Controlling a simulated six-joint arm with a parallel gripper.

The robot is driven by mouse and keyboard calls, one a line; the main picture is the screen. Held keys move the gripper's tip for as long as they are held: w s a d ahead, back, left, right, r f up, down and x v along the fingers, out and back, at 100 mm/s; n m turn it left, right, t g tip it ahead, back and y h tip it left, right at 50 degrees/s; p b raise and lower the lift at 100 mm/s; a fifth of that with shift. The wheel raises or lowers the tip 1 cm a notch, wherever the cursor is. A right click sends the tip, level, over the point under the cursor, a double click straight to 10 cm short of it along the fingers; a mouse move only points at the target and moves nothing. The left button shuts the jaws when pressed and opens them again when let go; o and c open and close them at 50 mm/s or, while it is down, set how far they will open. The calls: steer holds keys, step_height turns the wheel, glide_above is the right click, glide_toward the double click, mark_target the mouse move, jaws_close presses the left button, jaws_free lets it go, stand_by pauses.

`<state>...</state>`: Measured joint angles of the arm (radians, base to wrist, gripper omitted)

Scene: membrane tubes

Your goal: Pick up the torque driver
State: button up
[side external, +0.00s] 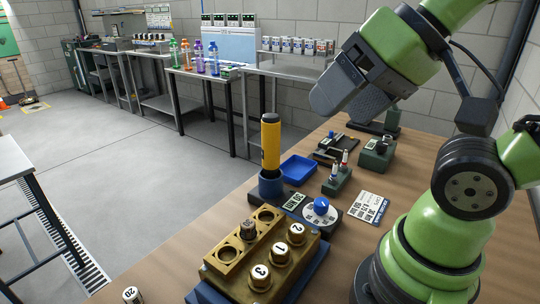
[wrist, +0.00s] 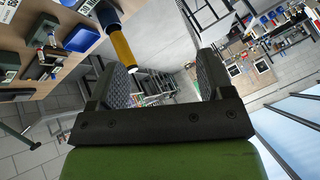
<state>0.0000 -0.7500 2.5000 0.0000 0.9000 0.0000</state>
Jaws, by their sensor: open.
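The torque driver (side external: 270,142) has a yellow handle with a black top. It stands upright in a dark blue round holder (side external: 271,184) on the wooden table. In the wrist view the driver (wrist: 122,48) shows at the upper left, outside the jaws, with its holder (wrist: 108,14) at the frame's top. My gripper (side external: 322,104) is up and to the right of the driver in the side view, clear of it. In the wrist view my gripper (wrist: 166,88) has its two dark pads wide apart with nothing between them.
A blue tray (side external: 299,170) lies behind the holder. A brass block (side external: 262,250) with numbered caps stands in front. A white disc with a blue knob (side external: 321,206), a printed card (side external: 368,207) and small green fixtures (side external: 377,154) lie to the right. Space above the driver is free.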

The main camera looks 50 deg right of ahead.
steer(key=shift+w, duration=0.1)
steer(key=m+g+h, duration=0.3)
steer(key=g+h, duration=0.1)
glide_toward(271, 120)
step_height(271, 120, down, 2)
steer(key=x, duration=0.2)
steer(key=w+x, duration=0.1)
steer(key=x, duration=0.2)
steer(key=shift+a+r, duration=0.1)
steer(key=shift+r, duration=0.1)
steer(key=shift+s+d+x, duration=0.1)
steer(key=shift+d+x, duration=0.05)
steer(key=shift+x, duration=1.25)
steer(key=shift+s+d+x, duration=0.1)
steer(key=shift+d+x, duration=0.05)
steer(key=shift+x, duration=1.2)
steer(key=shift+t+h, duration=0.3)
steer(key=c, duration=1.1)
